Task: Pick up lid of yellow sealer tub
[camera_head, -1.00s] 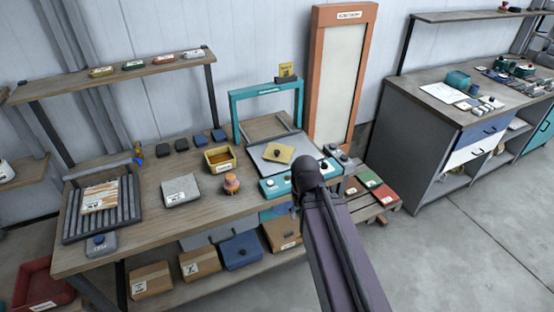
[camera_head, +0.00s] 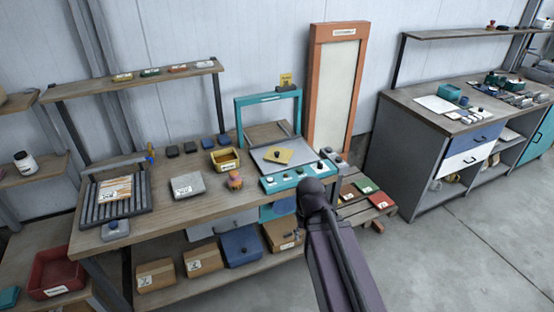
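A yellow tub (camera_head: 226,161) with a pale label on its front stands open on the long wooden bench, with something brown inside.
An orange-pink stamp-like piece (camera_head: 235,180) and a grey block (camera_head: 187,185) stand near the tub on the bench (camera_head: 150,220). A teal upright frame (camera_head: 240,118) rises behind the lid. A tall orange frame (camera_head: 314,90) stands behind right. Open floor lies at right.

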